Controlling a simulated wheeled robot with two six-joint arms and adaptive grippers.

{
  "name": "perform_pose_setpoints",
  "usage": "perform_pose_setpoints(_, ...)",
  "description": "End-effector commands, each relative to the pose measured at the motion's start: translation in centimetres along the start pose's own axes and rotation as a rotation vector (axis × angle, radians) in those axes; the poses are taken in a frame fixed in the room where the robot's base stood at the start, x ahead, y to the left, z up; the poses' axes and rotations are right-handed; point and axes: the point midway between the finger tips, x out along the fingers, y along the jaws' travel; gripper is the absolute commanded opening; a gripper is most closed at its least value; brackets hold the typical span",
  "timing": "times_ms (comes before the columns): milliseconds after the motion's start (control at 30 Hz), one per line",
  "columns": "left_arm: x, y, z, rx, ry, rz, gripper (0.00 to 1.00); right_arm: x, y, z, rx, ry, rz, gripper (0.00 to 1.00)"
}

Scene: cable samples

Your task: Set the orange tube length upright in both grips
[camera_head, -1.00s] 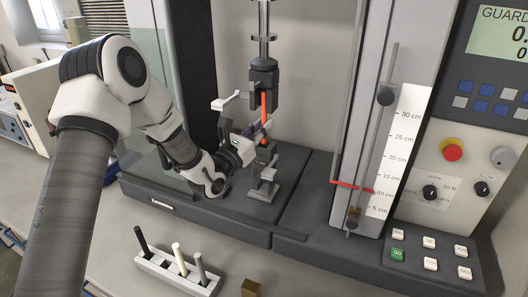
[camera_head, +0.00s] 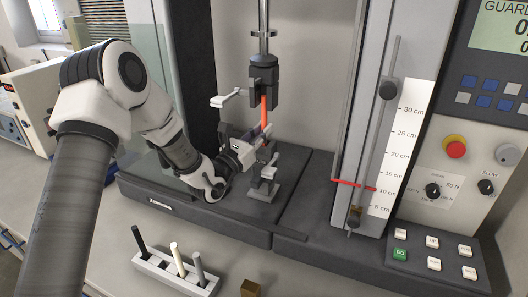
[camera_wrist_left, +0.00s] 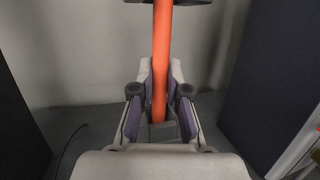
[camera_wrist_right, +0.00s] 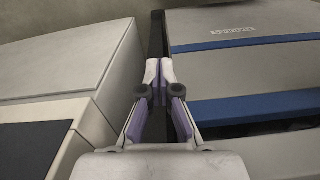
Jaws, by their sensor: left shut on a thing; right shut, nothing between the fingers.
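The orange tube length (camera_head: 264,110) stands roughly upright between the dark upper grip (camera_head: 262,76) and the lower grip (camera_head: 264,172) of the test machine. Its top meets the underside of the upper grip. Whether it sits inside the jaws is not clear. My left gripper (camera_head: 262,135) is shut on the tube's lower part, just above the lower grip. In the left wrist view the tube (camera_wrist_left: 162,40) runs up between its fingers (camera_wrist_left: 160,75). My right gripper (camera_wrist_right: 160,72) is shut and empty, outside the head view.
A white rack (camera_head: 165,270) with several dark, white and grey rods stands in front of the machine. A small brass block (camera_head: 250,288) lies to its right. The scale column (camera_head: 375,130) and control panel (camera_head: 450,190) stand to the right.

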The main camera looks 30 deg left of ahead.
Motion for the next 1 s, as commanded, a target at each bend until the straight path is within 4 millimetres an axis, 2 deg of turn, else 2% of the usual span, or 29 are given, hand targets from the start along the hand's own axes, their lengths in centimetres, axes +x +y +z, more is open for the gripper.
perform_pose_setpoints(733,-0.3,0.0,-1.2,0.000,0.000,0.000,0.00,1.2,0.0,-0.2,-0.004,0.005,-0.002,0.00)
perform_pose_setpoints(767,-0.3,0.0,-1.3,0.000,0.000,0.000,0.25,1.2,-0.1,-0.2,-0.004,0.005,-0.002,0.00)
perform_pose_setpoints(1000,-0.3,0.0,-1.4,0.000,0.000,0.000,0.25,1.3,-0.1,-0.2,-0.005,0.005,-0.002,0.00)
